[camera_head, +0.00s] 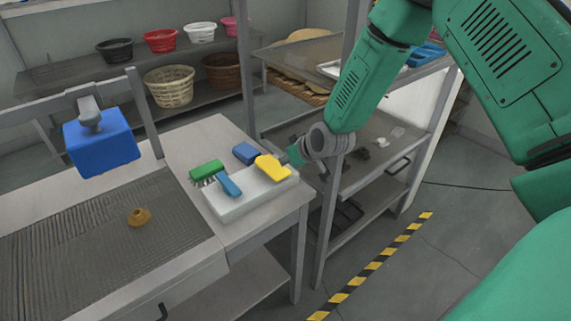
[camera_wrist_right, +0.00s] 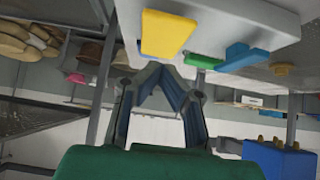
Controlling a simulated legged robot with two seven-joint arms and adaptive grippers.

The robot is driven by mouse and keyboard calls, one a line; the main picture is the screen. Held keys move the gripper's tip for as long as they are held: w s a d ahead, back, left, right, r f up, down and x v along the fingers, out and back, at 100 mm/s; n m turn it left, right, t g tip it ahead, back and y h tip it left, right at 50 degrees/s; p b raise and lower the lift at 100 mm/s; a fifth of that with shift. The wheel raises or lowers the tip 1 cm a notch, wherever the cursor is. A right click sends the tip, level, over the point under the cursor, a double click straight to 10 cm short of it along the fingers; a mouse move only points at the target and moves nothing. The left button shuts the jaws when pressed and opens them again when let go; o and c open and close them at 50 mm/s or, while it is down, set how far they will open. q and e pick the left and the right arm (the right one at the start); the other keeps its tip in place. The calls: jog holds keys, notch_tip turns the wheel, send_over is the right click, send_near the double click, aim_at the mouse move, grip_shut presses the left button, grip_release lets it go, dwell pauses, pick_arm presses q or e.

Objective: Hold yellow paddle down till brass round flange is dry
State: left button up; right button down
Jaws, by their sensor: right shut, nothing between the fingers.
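The yellow paddle (camera_head: 272,168) is on the right end of a white box on the bench; it also shows at the top of the right wrist view (camera_wrist_right: 168,32). My right gripper (camera_head: 293,155) is at the paddle's right edge, shut and empty. In the right wrist view its fingertips (camera_wrist_right: 158,68) meet close to the paddle; I cannot tell whether they touch it. The brass round flange (camera_head: 139,217) lies on the ridged grey surface, below a blue box-shaped head (camera_head: 101,142). I cannot tell whether it is wet. My left gripper is not in view.
The white box (camera_head: 250,197) also has a blue paddle (camera_head: 229,185) on its left part. A green brush (camera_head: 207,171) and a blue block (camera_head: 245,153) are close by. A metal shelf rack (camera_head: 385,185) stands right of the bench. Baskets line the back shelf.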

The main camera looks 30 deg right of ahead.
jog(key=v, duration=0.8)
jog(key=shift+s+f+b, duration=0.3)
jog(key=shift+s+b, duration=0.1)
jog(key=shift+s, duration=0.05)
jog(key=shift+d+f, duration=0.1)
jog(key=shift+d, duration=0.15)
jog(key=s+a+f+g+b, duration=0.2)
jog(key=s+a+f+b, duration=0.15)
jog(key=s+f, duration=0.55)
jog(key=s+a+f+g+b, duration=0.3)
jog(key=s+f+b, duration=0.25)
jog(key=f, duration=0.75)
jog(key=s+a+f+g+b, duration=0.3)
jog(key=s+f, duration=0.8)
jog(key=s, duration=0.5)
jog(key=shift+s+a+f+h+b, duration=0.25)
jog(key=shift+f+h+b, duration=0.15)
jog(key=shift+b, duration=0.3)
